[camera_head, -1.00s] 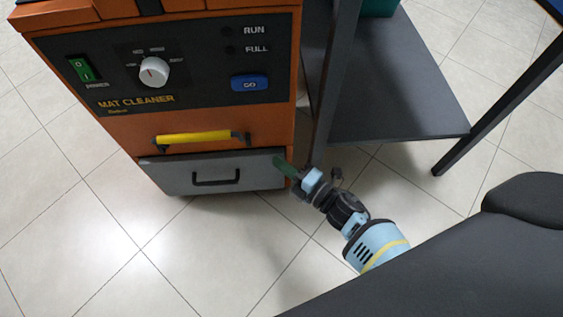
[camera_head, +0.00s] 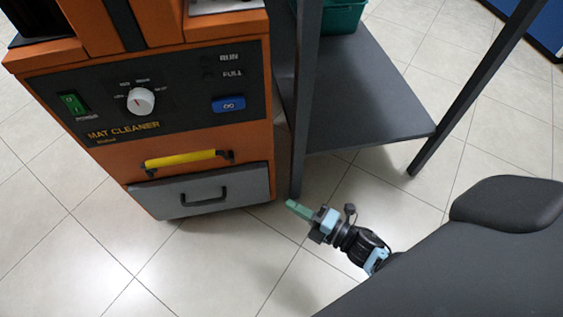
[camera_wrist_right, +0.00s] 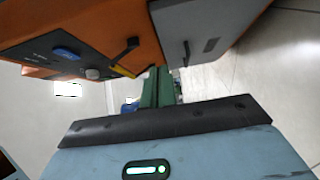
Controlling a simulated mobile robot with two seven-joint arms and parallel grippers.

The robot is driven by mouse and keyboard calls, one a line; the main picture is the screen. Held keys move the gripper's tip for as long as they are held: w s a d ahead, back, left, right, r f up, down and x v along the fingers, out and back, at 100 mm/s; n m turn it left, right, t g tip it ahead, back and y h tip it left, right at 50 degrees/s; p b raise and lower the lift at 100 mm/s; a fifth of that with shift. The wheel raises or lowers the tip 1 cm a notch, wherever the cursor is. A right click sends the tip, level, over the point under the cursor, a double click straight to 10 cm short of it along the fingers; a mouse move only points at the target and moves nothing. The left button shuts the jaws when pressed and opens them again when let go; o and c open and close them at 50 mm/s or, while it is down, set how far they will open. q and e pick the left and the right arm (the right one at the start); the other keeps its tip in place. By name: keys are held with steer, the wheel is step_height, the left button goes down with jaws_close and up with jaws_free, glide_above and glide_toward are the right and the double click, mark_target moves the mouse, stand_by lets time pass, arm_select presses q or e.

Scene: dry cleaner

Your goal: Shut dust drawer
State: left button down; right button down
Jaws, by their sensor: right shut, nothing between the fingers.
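The dust drawer (camera_head: 180,195) is the grey front with a black handle, low on the orange mat cleaner (camera_head: 115,165). My left gripper is not in view.
A yellow handle (camera_head: 185,158) sits just above the drawer. A dark shelf (camera_head: 365,100) with a green bin (camera_head: 340,17) and thin legs stands right of the machine. Tiled floor (camera_head: 90,255) in front is clear.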

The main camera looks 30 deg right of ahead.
steer(key=shift+v, duration=0.85)
